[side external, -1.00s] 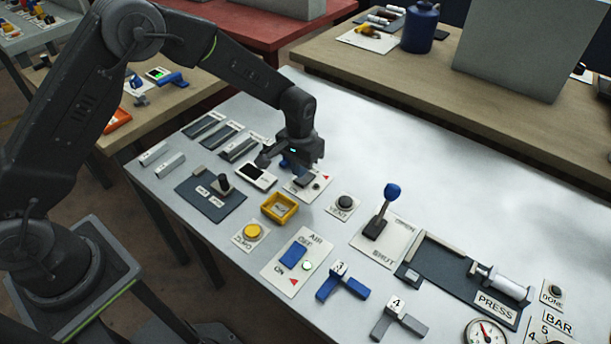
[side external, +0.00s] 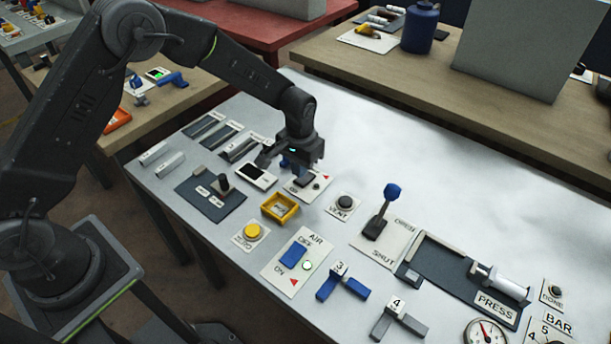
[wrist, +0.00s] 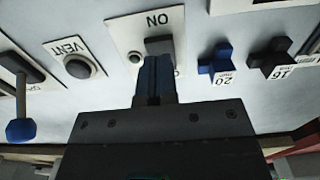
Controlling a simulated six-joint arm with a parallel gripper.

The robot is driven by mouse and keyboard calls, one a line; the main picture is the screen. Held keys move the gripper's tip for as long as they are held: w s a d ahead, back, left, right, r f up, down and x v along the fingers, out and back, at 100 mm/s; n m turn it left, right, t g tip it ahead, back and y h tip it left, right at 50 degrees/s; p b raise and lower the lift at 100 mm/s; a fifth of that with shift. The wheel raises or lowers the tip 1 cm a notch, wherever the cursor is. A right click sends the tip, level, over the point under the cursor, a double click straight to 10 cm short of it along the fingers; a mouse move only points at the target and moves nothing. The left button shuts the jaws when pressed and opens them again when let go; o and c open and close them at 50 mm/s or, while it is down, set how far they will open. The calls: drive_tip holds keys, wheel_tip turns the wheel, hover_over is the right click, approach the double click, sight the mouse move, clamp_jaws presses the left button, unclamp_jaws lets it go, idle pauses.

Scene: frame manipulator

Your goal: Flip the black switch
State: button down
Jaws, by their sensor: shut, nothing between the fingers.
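The black switch (side external: 304,181) is a dark rocker on a white plate with a red triangle, in the upper middle of the table in the side view. In the wrist view the switch (wrist: 159,46) shows on its white plate marked ON. My gripper (side external: 295,170) is over the plate, pointing down. In the wrist view its closed fingers (wrist: 155,65) are together and empty, with their tips right at the switch. The fingers cover part of the switch and plate, and I cannot tell whether they touch it.
The VENT button (side external: 345,203) is on the right of the plate in the side view. A yellow tray (side external: 279,208), a blue AIR switch (side external: 293,255) and a blue-knobbed lever (side external: 383,212) are nearby. The table behind is clear.

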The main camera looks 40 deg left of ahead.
drive_tip(key=shift+f, duration=1.35)
idle(0.6)
drive_tip(key=shift+r, duration=3.55)
wheel_tip(320, 180, up, 10)
drive_tip(key=t, duration=0.1)
hover_over(301, 180)
drive_tip(key=s+a, duration=0.2)
drive_tip(key=s, duration=0.2)
drive_tip(key=s+a+r+t, duration=0.2)
drive_tip(key=s+a+r, duration=0.1)
drive_tip(key=s+r, duration=0.45)
drive_tip(key=s+a+r+t, duration=0.1)
drive_tip(key=s+r, duration=0.1)
drive_tip(key=s, duration=0.6)
drive_tip(key=s+a+r+t, duration=0.1)
drive_tip(key=s+a+r, duration=0.1)
drive_tip(key=s, duration=0.6)
drive_tip(key=shift+s+t, duration=0.15)
drive_tip(key=shift+t, duration=0.15)
